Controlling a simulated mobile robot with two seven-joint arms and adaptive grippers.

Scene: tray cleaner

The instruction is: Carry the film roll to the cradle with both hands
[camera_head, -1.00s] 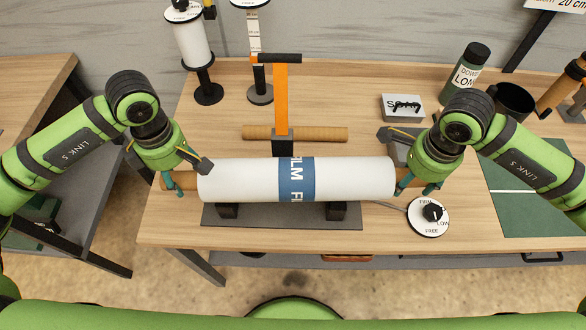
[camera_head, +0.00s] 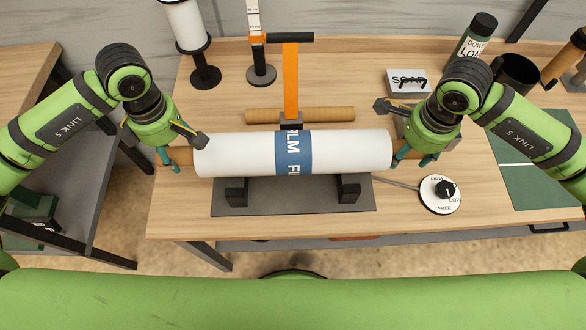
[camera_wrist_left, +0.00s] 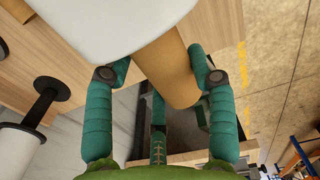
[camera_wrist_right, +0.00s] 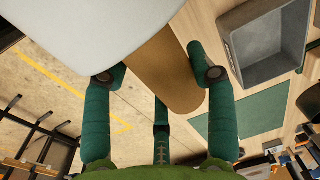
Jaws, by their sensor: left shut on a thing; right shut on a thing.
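The film roll (camera_head: 230,154) is white with a blue lettered band and brown core ends, about level across the head view. My left gripper (camera_head: 168,158) is shut on its left core end; that brown end (camera_wrist_left: 168,72) shows between the fingers in the left wrist view. My right gripper (camera_head: 405,158) is shut on the right core end, which also shows in the right wrist view (camera_wrist_right: 165,75). The cradle (camera_head: 292,198), a dark plate with two black supports, shows just below the roll in the picture. The roll hides its rear part; the height gap cannot be told.
A round dial (camera_head: 440,194) is right of the cradle.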

